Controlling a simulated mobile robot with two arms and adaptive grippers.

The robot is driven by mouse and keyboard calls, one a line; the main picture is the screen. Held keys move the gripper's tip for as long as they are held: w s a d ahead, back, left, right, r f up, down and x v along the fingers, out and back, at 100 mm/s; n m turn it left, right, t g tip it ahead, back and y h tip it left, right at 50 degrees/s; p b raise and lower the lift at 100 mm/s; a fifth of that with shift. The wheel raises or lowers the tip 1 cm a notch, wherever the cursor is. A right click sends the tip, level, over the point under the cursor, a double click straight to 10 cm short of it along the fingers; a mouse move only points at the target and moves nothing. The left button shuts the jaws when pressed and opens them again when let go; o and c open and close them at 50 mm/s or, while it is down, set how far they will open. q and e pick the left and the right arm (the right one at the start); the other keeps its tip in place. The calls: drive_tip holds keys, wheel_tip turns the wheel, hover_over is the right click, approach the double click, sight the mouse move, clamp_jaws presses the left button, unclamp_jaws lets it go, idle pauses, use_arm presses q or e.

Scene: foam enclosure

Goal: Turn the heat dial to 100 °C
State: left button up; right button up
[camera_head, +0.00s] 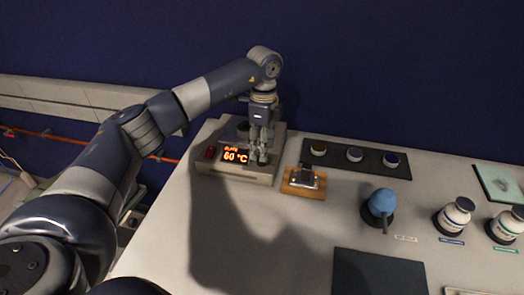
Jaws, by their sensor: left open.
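The hot plate (221,172) stands at the back left of the table. Its orange display (236,154) reads 60 °C, with a small red switch (210,152) to its left. My left gripper (259,158) points down over the right part of the hot plate's front, with its fingers open. The heat dial is hidden or cannot be told apart from the fingers there, so I cannot tell whether they touch it. My right gripper is not in view.
A small wooden block with a dark metal piece (304,181) stands just right of the hot plate. Behind it is a dark rack (357,157) with several round caps. A blue bulb (382,203), white bottles (456,215) and a dark mat (379,273) lie further right.

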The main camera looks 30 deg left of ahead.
use_arm(q)
drive_tip(key=shift+s+f, duration=0.1)
drive_tip(key=shift+f, duration=1.6)
drive_tip(key=c, duration=1)
drive_tip(key=shift+m, duration=1.5)
drive_tip(key=shift+c, duration=0.4)
drive_tip(key=o, duration=1.1)
drive_tip(key=shift+d, duration=0.1)
drive_tip(key=shift+r, duration=0.2)
drive_tip(key=r, duration=1.1)
drive_tip(key=shift+w+r, duration=0.35)
